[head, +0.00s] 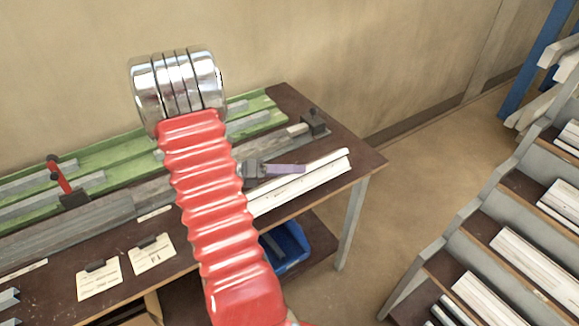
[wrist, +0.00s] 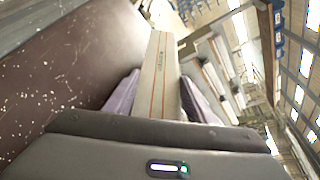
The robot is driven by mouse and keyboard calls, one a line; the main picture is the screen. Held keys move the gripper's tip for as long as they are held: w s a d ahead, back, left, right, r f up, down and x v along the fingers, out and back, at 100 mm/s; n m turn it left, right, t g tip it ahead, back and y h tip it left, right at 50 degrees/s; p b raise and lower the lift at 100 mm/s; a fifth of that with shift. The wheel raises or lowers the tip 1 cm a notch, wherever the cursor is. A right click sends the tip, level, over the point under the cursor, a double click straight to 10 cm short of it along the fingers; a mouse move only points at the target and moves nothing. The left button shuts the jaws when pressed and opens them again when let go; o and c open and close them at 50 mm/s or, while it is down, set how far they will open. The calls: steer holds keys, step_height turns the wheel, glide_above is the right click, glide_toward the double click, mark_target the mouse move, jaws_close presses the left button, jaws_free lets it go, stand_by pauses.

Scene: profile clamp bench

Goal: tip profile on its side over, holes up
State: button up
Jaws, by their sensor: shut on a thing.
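The pale, whitish profile (head: 315,182) lies along the front right part of the dark bench top, close to its edge. In the wrist view the profile (wrist: 157,78) runs away from me between the fingers, showing a beige face with two thin orange lines and small dark print. I can make out no holes on the faces in view. My gripper (head: 302,169) has purple fingers and is at the profile in the head view. In the wrist view my gripper (wrist: 160,92) is shut on the profile, one finger on each side.
A green clamp bed (head: 262,118) with grey bars and a red-handled clamp (head: 58,175) lies behind. A dark block (head: 314,121) stands at the far right end. Paper cards (head: 153,254) lie at the front. A blue bin (head: 287,246) sits below; a profile rack (head: 470,250) stands right.

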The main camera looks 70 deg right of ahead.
steer(key=shift+f, duration=0.25)
steer(key=o, duration=1.5)
steer(key=shift+w, duration=0.1)
steer(key=shift+v, duration=3.4)
steer(key=shift+r, duration=0.1)
steer(key=shift+r, duration=3)
